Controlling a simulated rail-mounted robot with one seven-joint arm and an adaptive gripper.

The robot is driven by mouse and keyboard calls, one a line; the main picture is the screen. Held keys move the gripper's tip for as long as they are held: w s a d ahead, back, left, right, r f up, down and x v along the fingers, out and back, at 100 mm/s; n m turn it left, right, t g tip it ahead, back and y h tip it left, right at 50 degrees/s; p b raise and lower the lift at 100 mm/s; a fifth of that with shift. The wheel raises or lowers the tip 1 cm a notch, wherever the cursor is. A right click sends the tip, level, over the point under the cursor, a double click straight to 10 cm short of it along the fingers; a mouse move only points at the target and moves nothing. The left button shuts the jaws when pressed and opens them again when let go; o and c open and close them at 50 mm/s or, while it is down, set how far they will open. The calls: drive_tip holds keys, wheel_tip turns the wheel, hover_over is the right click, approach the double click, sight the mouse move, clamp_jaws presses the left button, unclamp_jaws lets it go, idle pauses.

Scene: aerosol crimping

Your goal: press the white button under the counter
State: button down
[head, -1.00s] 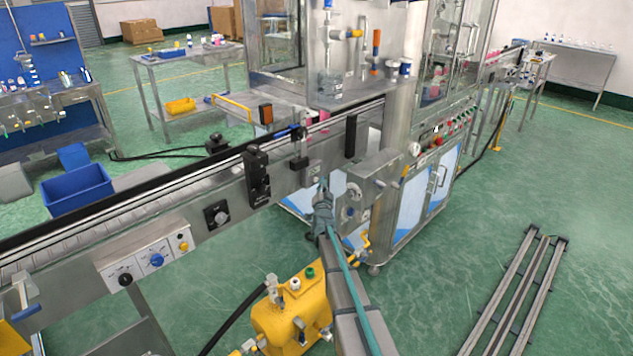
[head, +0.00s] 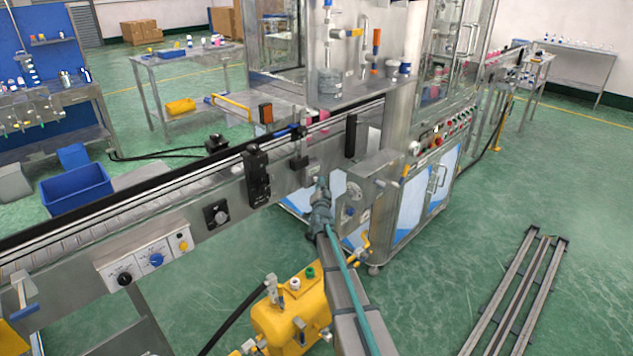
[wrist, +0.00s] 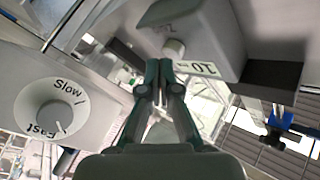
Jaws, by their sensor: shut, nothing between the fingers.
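The white button (wrist: 174,49) shows in the wrist view as a short off-white cylinder on the grey counter box (wrist: 207,30), beside a white label (wrist: 196,68) with dark figures. My gripper (wrist: 159,66) is shut and empty. Its fingertips are just below the button and slightly left of it in the picture; I cannot tell whether they touch it. In the head view my gripper (head: 321,182) points up at the small grey counter box (head: 309,171) on the conveyor's front side. The button cannot be made out in that view.
A Slow/Fast dial (wrist: 48,113) is left of my gripper in the wrist view. The conveyor (head: 130,198) runs above. A round-gauged steel box (head: 362,183) stands close right, and a yellow machine (head: 290,315) lies below. A blue clamp (wrist: 287,124) is at the right.

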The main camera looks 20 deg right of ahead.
drive_tip(key=shift+w+a, duration=0.15)
drive_tip(key=shift+w, duration=0.25)
idle(0.6)
drive_tip(key=shift+s, duration=0.1)
idle(0.3)
drive_tip(key=shift+s+d+b, duration=0.3)
drive_tip(key=shift+s+b, duration=0.4)
drive_tip(key=shift+b, duration=0.2)
drive_tip(key=s+b, duration=0.1)
drive_tip(key=s+d+b, duration=0.1)
drive_tip(key=s+b, duration=0.1)
drive_tip(key=s+d+b, duration=0.1)
drive_tip(key=shift+s, duration=0.3)
